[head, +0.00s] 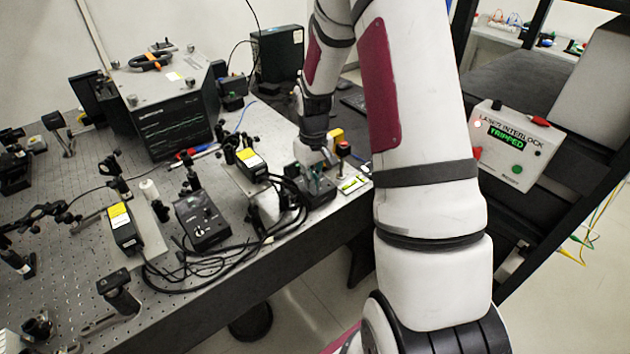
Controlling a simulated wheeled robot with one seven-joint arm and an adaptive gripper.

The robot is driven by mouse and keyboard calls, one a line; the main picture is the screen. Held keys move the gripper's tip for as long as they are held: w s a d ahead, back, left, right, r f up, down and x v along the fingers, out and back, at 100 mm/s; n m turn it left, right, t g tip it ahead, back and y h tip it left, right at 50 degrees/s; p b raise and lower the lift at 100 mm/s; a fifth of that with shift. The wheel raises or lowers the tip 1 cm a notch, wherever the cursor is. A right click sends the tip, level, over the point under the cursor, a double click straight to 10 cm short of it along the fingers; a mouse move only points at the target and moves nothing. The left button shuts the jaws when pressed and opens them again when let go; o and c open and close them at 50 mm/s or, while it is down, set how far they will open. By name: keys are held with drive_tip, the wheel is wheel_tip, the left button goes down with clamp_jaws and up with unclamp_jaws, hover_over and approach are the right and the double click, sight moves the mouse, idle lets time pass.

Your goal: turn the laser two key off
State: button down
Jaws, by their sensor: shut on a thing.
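My gripper (318,174) reaches down at the right edge of the optical table, over a dark controller box (318,194). It is shut on the small key on top of that box, taken as the laser two key. The fingers hide the key, so its turn position cannot be told. A second, similar black controller box (203,222) with a knob or key on top stands to the left, clear of my gripper. Labels on both boxes are too small to read.
Black cables (215,265) loop between the boxes. Yellow-labelled laser heads (251,165) (122,228) stand nearby. A red-topped button (343,149) is close to the right of my gripper. An interlock panel (512,145) reading "TRIPPED" hangs at the right.

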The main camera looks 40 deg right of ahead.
drive_tip(key=shift+n, duration=0.5)
drive_tip(key=c, duration=1.8)
unclamp_jaws()
drive_tip(key=shift+r, duration=6)
